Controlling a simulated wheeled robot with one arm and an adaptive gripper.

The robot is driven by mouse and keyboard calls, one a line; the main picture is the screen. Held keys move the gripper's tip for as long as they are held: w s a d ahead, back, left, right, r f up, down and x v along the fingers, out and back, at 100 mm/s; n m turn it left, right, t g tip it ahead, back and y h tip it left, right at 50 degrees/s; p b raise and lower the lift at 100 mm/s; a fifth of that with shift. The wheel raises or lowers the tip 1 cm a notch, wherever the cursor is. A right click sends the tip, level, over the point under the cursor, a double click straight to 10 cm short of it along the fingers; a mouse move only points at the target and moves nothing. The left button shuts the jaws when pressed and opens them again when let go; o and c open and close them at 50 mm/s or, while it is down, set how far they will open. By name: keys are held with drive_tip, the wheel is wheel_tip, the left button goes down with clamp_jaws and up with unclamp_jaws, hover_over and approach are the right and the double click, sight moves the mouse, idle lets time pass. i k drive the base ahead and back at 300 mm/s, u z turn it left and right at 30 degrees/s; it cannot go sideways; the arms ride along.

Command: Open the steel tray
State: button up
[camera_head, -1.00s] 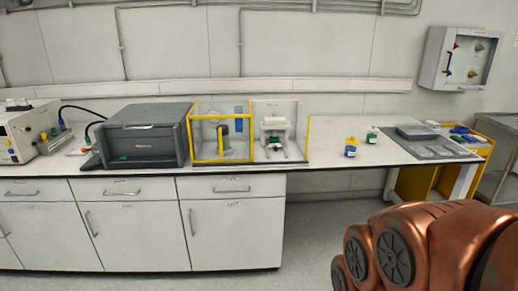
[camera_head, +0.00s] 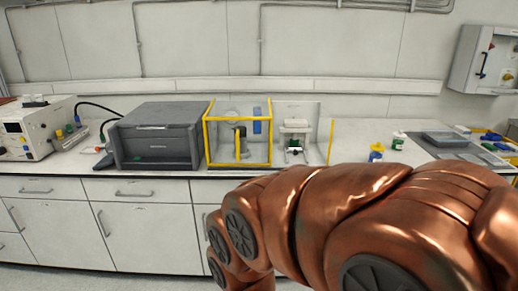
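Which thing is the steel tray is not certain from this view. A flat grey tray-like piece (camera_head: 446,139) lies on a dark mat at the right end of the bench. A dark grey box unit (camera_head: 155,136) stands on the bench at centre left, with handled fronts that look shut. My copper-coloured arm crosses the lower right of the picture, in front of the bench. My gripper is out of view, so its state and its place relative to these things do not show.
A yellow-framed clear enclosure (camera_head: 238,139) and a clear-walled stand (camera_head: 298,137) sit right of the grey box. A white instrument (camera_head: 38,131) is at left. A blue-yellow container (camera_head: 376,153) and a green-white one (camera_head: 398,141) stand on the bench (camera_head: 345,152). Cabinets are below.

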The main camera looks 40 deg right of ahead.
sight(296, 151)
drive_tip(key=z, duration=0.05)
drive_tip(key=i, duration=0.7)
drive_tip(key=z, duration=0.95)
drive_tip(key=i, duration=0.75)
drive_tip(key=z, duration=0.1)
